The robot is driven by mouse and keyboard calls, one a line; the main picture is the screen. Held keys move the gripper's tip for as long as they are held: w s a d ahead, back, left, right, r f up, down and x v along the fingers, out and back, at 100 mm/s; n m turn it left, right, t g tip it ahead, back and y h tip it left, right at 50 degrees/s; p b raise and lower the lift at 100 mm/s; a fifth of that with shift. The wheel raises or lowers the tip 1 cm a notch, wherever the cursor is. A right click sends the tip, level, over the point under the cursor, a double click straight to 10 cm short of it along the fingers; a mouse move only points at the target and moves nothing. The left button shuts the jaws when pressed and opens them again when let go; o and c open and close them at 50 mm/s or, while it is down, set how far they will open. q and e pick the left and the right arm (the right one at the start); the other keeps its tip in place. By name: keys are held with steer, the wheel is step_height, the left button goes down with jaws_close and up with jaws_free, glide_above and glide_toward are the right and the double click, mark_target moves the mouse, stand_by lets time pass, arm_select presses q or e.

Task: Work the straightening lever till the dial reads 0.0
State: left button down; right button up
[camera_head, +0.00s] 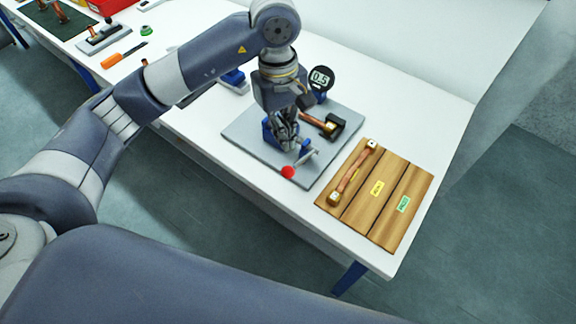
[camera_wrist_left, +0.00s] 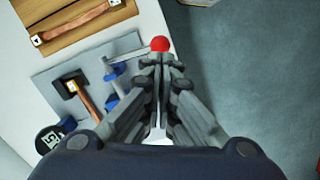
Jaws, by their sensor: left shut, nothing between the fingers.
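The straightening lever ends in a red knob (camera_head: 288,172), at the front edge of a grey base plate (camera_head: 245,130). Its pale arm (camera_head: 307,158) runs from the knob toward the blue fixture. In the left wrist view the red knob (camera_wrist_left: 160,44) is just beyond my fingertips; I cannot tell whether they touch. My left gripper (camera_head: 288,147) is shut and empty, pointing down over the plate. The dial (camera_head: 320,78) reads 0.5. A copper bar (camera_head: 314,120) lies in the fixture beside a dark block; the gripper hides part of the fixture. My right gripper is not in view.
A wooden board (camera_head: 402,222) with a yellow and a green label lies to the right and holds another copper piece (camera_head: 352,172). An orange-handled tool (camera_head: 112,60) and a green item (camera_head: 146,31) lie at the far left. The table's front edge is close to the knob.

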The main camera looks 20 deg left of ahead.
mark_target(287, 167)
arm_select(q)
steer(key=shift+s+d+f+b, duration=0.15)
steer(key=shift+f+b, duration=0.35)
steer(key=shift+f, duration=1.2)
steer(key=shift+s+d+f+b, duration=0.15)
steer(key=shift+f+b, duration=0.3)
steer(key=shift+f, duration=1.25)
